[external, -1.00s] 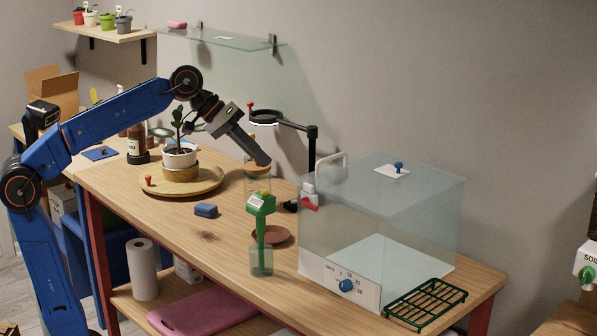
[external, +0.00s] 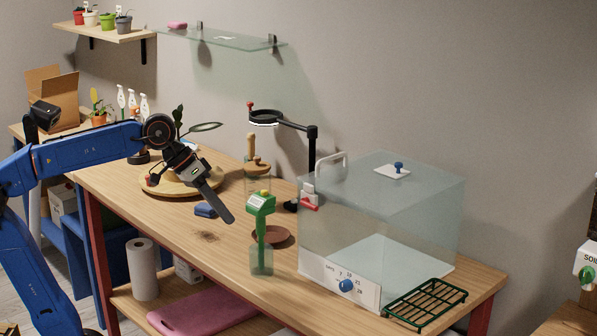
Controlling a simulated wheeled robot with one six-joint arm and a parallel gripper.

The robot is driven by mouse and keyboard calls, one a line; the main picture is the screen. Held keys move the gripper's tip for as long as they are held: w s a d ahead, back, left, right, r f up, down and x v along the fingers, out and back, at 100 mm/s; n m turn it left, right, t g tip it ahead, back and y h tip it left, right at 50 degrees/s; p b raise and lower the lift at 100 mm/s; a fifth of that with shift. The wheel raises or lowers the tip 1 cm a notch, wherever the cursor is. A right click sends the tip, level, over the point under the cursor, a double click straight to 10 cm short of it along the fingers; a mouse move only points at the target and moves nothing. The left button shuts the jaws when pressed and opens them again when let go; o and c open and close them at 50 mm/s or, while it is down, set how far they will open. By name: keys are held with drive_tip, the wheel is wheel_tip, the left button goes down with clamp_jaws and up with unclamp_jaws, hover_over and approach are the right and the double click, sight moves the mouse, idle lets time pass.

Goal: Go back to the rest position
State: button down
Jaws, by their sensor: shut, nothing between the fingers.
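My blue arm reaches in from the left over the wooden workbench (external: 190,235). My gripper (external: 228,218) points down and to the right, shut and empty, above the bench near its front half.
A large clear box with a dial (external: 345,286) fills the right of the bench. A brown saucer (external: 275,236) and a green rack (external: 427,304) lie on the bench. A glass shelf (external: 225,38) hangs above.

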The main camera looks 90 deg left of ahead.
drive_tip(key=s+d+f+m+g, duration=0.1)
drive_tip(key=s+d+f+m, duration=0.1)
drive_tip(key=s+f, duration=0.4)
drive_tip(key=s+d+f+m, duration=0.2)
drive_tip(key=s+f, duration=0.5)
drive_tip(key=f, duration=0.7)
drive_tip(key=s+d+f+m+g, duration=0.1)
drive_tip(key=s+d+f, duration=0.1)
drive_tip(key=s+f, duration=0.5)
wheel_tip(320, 180, down, 3)
drive_tip(key=shift+s+d+r+m+g+y, duration=0.1)
drive_tip(key=shift+s+d+m+g+y, duration=0.05)
drive_tip(key=shift+s+m+g+y, duration=0.2)
